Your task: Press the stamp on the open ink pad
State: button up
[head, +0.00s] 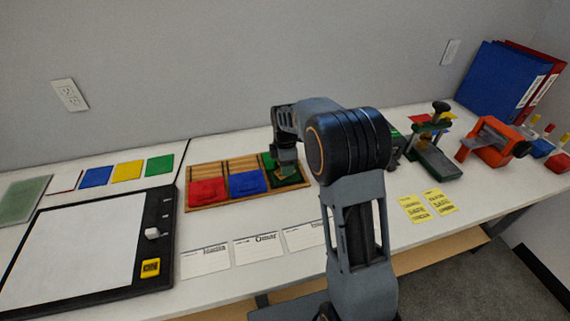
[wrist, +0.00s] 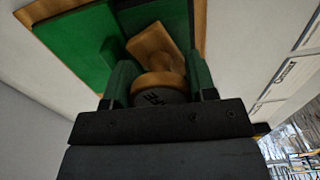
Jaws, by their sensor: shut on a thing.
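My gripper (wrist: 160,78) is shut on the wooden stamp (wrist: 152,45), with a green finger on each side of its round handle. The stamp's block points away from the gripper, over the dark pad of the open green ink pad (head: 287,184). The ink pad's green lid (wrist: 76,42) shows beside the stamp in the wrist view. In the head view my gripper (head: 286,160) is low over this ink pad, at the right end of the wooden tray (head: 222,204). I cannot tell whether the stamp touches the pad.
A red ink pad (head: 207,191) and a blue ink pad (head: 247,183) lie shut in the same tray. Name cards (head: 257,247) lie in front. A black-framed board (head: 75,250) lies left. A green press (head: 435,160) and orange tool (head: 492,140) stand right.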

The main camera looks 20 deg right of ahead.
jog(key=shift+f, duration=0.4)
dwell(0.6)
jog(key=shift+r+p, duration=1.8)
jog(key=shift+r, duration=0.8)
